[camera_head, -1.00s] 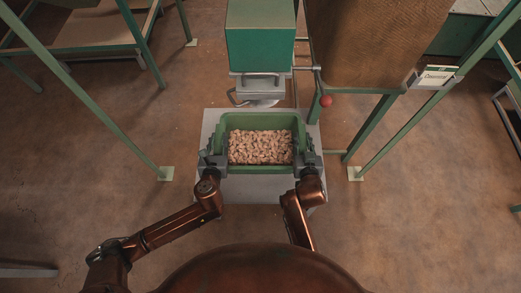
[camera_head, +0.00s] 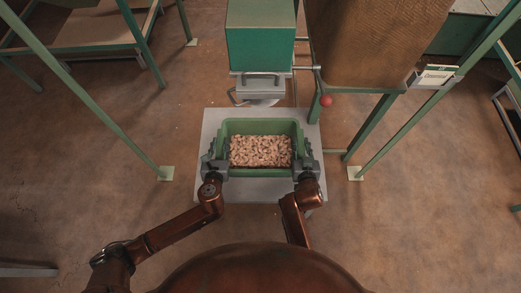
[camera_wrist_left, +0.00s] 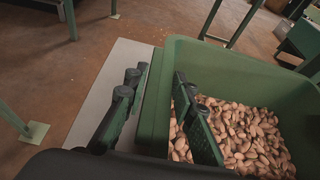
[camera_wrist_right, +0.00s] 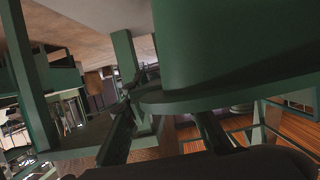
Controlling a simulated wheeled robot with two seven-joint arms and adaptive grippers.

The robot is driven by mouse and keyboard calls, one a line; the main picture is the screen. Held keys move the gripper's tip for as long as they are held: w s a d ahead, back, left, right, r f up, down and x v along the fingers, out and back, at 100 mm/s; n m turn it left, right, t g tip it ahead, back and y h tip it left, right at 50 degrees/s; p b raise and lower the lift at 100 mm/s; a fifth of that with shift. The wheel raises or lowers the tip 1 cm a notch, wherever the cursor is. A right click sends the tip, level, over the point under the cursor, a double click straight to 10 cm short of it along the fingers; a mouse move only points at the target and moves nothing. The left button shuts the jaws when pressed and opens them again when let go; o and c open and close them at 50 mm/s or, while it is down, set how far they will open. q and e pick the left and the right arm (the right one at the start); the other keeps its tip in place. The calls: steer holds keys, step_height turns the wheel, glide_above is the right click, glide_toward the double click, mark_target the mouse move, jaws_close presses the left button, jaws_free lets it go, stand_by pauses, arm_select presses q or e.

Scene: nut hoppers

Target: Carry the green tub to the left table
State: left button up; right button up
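The green tub (camera_head: 262,126), filled with pale brown nuts, is over the grey table top (camera_head: 222,119) in the middle of the head view. It looks level. In the left wrist view one finger is outside the rim (camera_wrist_left: 157,100) and the other is inside, over the nuts. My right gripper (camera_head: 306,158) is shut on the right wall. The right wrist view shows the tub's rim (camera_wrist_right: 225,97) between the fingers. The tub's underside is hidden, so I cannot tell whether it touches the table.
A green hopper box (camera_head: 262,45) with a grey outlet (camera_head: 263,84) stands just behind the tub. A brown panel (camera_head: 376,40), a red knob (camera_head: 326,101) and green posts stand to the right. Another green-framed table (camera_head: 95,32) is at the upper left.

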arm_select(q)
steer(key=o, duration=0.4)
arm_select(e)
steer(key=o, duration=0.4)
steer(key=shift+r, duration=0.1)
arm_select(q)
steer(key=shift+r, duration=0.1)
steer(key=v, duration=1.2)
arm_select(e)
step_height(320, 180, up, 10)
arm_select(q)
steer(key=shift+s, duration=0.1)
